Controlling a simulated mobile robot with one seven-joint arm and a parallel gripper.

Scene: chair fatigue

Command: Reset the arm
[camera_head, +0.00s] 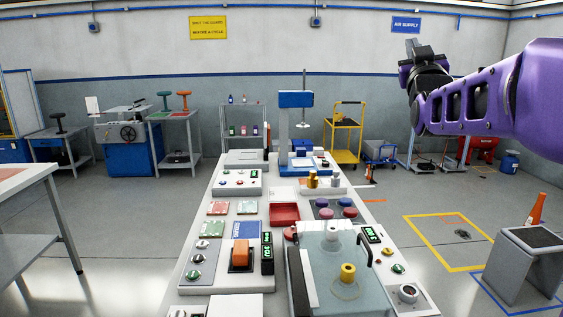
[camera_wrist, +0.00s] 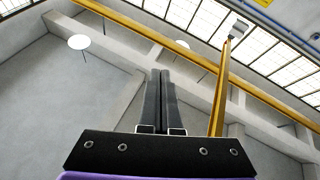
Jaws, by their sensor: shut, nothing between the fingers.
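My purple arm reaches in from the right side of the head view, raised above the floor to the right of the workbench. My gripper (camera_head: 412,43) is at its far end, pointing upward and away from any object. In the wrist view the two dark fingers of my gripper (camera_wrist: 160,74) lie together, with nothing between them. Behind them the wrist view shows the upper wall, a yellow beam (camera_wrist: 120,20) and roof windows.
A long white workbench (camera_head: 188,285) runs through the middle with control panels, a red tray (camera_head: 285,214) and a clear-covered fixture (camera_head: 340,270). A grey stand (camera_head: 526,265) and an orange cone (camera_head: 536,209) stand at right. Open floor lies between.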

